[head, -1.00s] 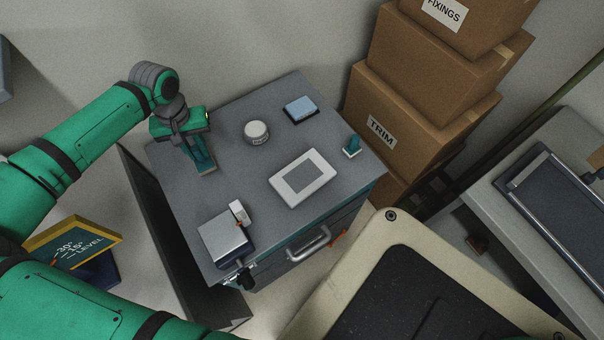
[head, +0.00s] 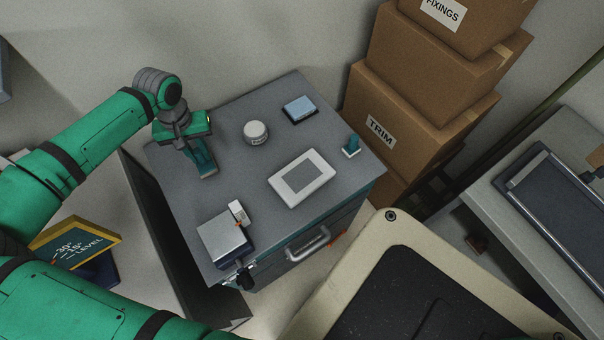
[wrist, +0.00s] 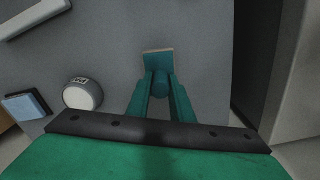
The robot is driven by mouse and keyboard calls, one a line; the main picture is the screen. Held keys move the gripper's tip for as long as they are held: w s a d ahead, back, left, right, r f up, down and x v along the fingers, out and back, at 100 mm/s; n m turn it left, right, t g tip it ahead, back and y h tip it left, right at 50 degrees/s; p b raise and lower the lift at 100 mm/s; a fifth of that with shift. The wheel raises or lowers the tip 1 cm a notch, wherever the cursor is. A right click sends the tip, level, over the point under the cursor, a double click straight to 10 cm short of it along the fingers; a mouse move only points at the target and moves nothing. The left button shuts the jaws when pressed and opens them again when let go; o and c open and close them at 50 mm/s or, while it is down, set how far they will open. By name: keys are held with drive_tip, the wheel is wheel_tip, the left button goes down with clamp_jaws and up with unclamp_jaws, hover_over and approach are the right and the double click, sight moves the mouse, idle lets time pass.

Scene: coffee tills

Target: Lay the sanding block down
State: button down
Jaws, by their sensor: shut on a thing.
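My gripper (wrist: 160,98) is shut on the sanding block (wrist: 158,61), a teal block with a rounded grip and a tan edge. In the head view my gripper (head: 203,153) is over the far left part of the grey cabinet top (head: 235,185), with the sanding block (head: 208,174) below the fingers, close to the surface. Whether the block touches the top I cannot tell. A white-framed pad with a grey centre (head: 302,178) lies right of the middle of the top.
On the top are a white round tub (head: 256,132), a light blue block on a dark base (head: 300,109), a small teal-handled piece (head: 352,147) and a silver box (head: 225,240). Cardboard boxes (head: 420,110) stand behind right. Clear top lies between tub and silver box.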

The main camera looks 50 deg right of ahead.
drive_tip(key=shift+f, duration=0.45)
drive_tip(key=shift+f, duration=0.3)
drive_tip(key=shift+f, duration=0.4)
drive_tip(key=c, duration=1.5)
unclamp_jaws()
drive_tip(key=shift+f, duration=0.1)
wheel_tip(320, 180, up, 11)
drive_tip(key=shift+a+f, duration=0.1)
